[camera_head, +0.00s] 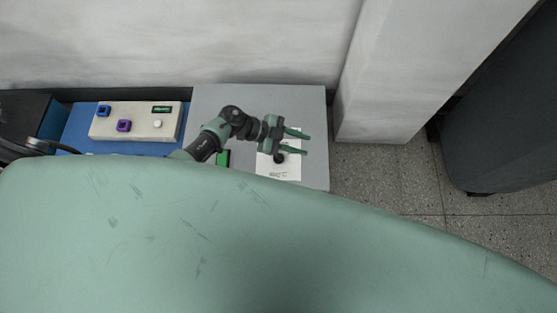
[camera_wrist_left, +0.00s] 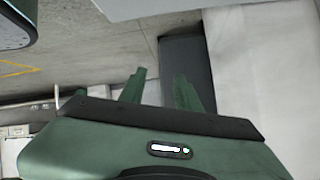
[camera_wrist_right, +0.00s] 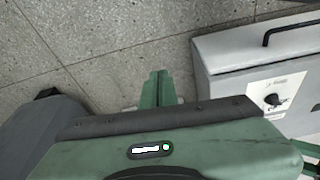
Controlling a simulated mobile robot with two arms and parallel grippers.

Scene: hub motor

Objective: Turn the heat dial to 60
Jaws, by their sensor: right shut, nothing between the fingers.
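The heat dial (camera_head: 279,158) is a small black knob on a white label sheet (camera_head: 284,170) in the head view, partly behind my left gripper. My left gripper (camera_head: 306,144) is open, its fingers spread, and appears over the label beside the dial; its height above it is unclear. Its two spread fingers also show in the left wrist view (camera_wrist_left: 160,73), with nothing between them. In the right wrist view a black dial (camera_wrist_right: 272,100) sits on a white label on a grey box. My right gripper (camera_wrist_right: 157,74) is shut and empty, left of that box. The dial's setting is too small to read.
A grey surface (camera_head: 215,105) surrounds the label. A white control panel (camera_head: 140,133) with blue and purple knobs stands on a blue surface at left. The grey box has a black handle (camera_wrist_right: 290,28). Walls stand behind; speckled floor (camera_head: 385,165) lies at right.

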